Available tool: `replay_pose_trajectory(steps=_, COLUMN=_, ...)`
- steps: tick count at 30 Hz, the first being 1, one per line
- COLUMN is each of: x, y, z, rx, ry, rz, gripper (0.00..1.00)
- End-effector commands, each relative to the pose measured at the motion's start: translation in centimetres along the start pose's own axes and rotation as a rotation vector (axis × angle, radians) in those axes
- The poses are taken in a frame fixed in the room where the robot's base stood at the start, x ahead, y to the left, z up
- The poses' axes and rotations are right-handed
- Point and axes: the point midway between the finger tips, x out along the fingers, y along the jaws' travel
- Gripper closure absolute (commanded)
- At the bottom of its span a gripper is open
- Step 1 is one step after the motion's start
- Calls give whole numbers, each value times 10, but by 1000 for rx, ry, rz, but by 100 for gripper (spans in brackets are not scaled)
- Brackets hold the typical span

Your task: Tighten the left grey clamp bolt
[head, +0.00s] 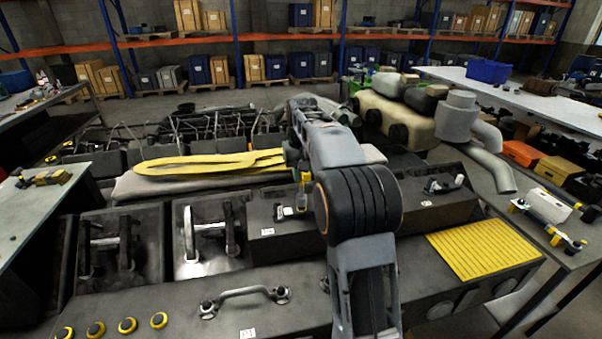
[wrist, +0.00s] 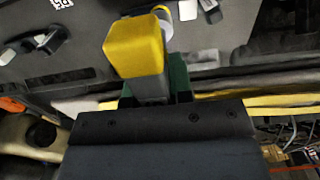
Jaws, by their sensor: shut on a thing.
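My gripper is shut on a tool with a blocky yellow end (wrist: 135,48) and a short grey shank (wrist: 150,88). Green finger parts (wrist: 180,78) show on either side of the shank in the wrist view. In the head view my arm hides most of the gripper, and a yellow-and-black piece (head: 304,180) shows just below the wrist. The left clamp (head: 286,211) stands on the dark cover, close to that piece. Its silver and black top (wrist: 208,8) shows beyond the yellow end in the wrist view. Contact with the bolt cannot be told.
Another clamp (head: 442,184) sits to the right on the cover, and also in the wrist view (wrist: 45,40). Yellow straps (head: 210,163) lie behind. A beige tank (head: 393,120) and grey pipe (head: 487,165) stand back right. A yellow grating (head: 484,248) and handle (head: 245,293) are in front.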

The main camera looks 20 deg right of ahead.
Motion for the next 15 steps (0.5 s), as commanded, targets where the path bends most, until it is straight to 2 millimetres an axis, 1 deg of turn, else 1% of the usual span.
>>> replay_pose_trajectory(steps=9, x=16, y=0, z=0, rx=0, ry=1, rz=0, gripper=100)
replay_pose_trajectory(steps=13, x=14, y=0, z=0, rx=29, ry=0, rz=0, gripper=100)
replay_pose_trajectory(steps=15, x=12, y=0, z=0, rx=100, ry=0, rz=0, gripper=100)
